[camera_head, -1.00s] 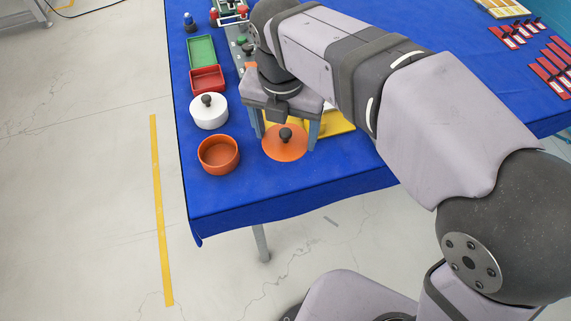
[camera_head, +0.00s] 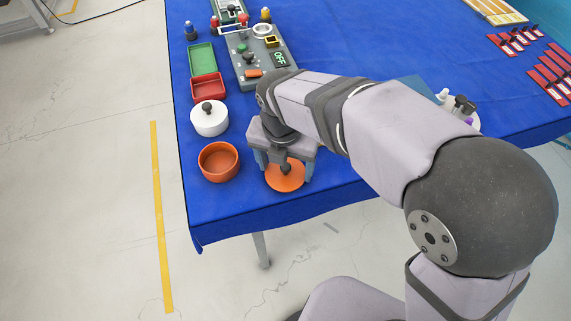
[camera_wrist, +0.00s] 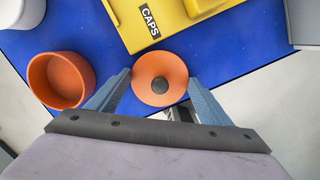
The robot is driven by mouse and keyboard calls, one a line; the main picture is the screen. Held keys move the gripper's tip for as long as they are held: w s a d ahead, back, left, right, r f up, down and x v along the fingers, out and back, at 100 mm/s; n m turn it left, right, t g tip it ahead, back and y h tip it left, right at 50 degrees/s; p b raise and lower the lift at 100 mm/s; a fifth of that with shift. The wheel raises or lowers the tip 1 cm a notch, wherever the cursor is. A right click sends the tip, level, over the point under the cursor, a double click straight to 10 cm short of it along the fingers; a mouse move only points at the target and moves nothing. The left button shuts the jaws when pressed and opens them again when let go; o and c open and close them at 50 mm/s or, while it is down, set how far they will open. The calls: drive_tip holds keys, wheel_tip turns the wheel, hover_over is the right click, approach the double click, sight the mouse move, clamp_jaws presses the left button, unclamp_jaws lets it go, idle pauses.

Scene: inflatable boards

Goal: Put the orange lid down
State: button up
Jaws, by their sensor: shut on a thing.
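The orange lid (camera_head: 287,184) is a flat disc with a dark knob, near the front edge of the blue table in the head view. It also shows in the wrist view (camera_wrist: 160,67). My gripper (camera_head: 284,173) is above it with its fingers down on either side, shut on the lid. In the wrist view the blue-grey fingers flank the disc. Whether the lid touches the cloth or hangs just above it, I cannot tell. The open orange pot (camera_head: 219,161) stands left of the lid, apart from it, and appears in the wrist view (camera_wrist: 62,80).
A white lidded pot (camera_head: 209,120), a red tray (camera_head: 208,87) and a green tray (camera_head: 201,58) line the left side. A yellow CAPS box (camera_wrist: 165,22) lies just beyond the lid in the wrist view. The blue table's (camera_head: 225,213) front edge is close.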

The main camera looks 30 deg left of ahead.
sight(284, 178)
drive_tip(key=shift+f, duration=0.25)
drive_tip(key=o, duration=1)
drive_tip(key=r, duration=0.4)
drive_tip(key=s+r, duration=0.1)
drive_tip(key=r, duration=0.7)
drive_tip(key=shift+s+d+r, duration=0.1)
drive_tip(key=shift+s+d, duration=0.05)
drive_tip(key=shift+s, duration=0.05)
